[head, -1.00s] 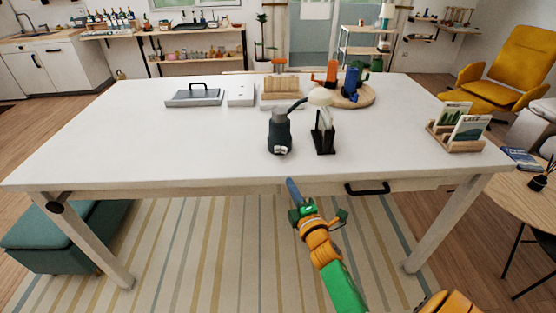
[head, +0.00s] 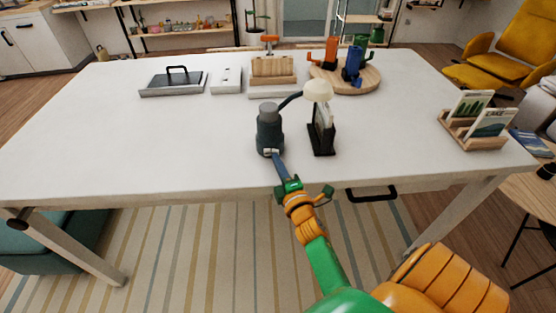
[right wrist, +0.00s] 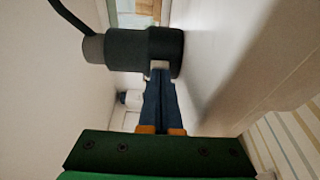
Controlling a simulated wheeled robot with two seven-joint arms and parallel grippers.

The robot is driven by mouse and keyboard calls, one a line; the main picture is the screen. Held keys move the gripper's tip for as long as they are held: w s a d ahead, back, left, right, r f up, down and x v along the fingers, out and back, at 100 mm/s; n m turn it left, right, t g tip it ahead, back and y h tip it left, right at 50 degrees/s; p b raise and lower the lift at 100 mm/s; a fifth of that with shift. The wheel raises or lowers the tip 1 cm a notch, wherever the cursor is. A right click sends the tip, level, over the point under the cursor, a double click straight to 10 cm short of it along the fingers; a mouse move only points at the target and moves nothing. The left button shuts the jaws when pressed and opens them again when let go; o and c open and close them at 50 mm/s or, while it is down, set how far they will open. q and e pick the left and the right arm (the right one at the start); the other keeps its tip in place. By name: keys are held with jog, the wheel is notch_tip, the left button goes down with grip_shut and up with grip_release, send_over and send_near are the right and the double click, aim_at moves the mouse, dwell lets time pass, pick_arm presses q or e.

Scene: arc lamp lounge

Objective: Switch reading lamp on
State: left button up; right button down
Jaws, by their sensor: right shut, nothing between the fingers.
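The reading lamp (head: 268,128) stands upright near the table's front edge. It has a dark cylindrical base, a thin bent neck and a cream shade (head: 318,90) leaning right. My right gripper (head: 274,156) is shut and empty, its blue fingers at the lower front of the base. In the right wrist view the lamp base (right wrist: 145,50) lies sideways. There the fingertips (right wrist: 159,70) meet a small pale switch (right wrist: 159,64) on the base, touching or nearly so. Whether the lamp is lit is unclear. My left gripper is out of view.
A black holder (head: 321,138) with cards stands close right of the lamp. A wooden card stand (head: 474,132) sits at the right. A round board (head: 345,79) with mugs, a grey tray (head: 173,83) and a white switch box (head: 227,80) stand farther back. The table's left is clear.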

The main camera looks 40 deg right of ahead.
jog(key=shift+d, duration=0.1)
jog(key=shift+w+a+r, duration=0.1)
jog(key=shift+a, duration=0.4)
jog(key=shift+w+d+n+y+p, duration=0.15)
jog(key=shift+d+n+y+p, duration=0.2)
jog(key=shift+d+n+y, duration=0.5)
jog(key=shift+a+y, duration=0.15)
jog(key=shift+y, duration=0.1)
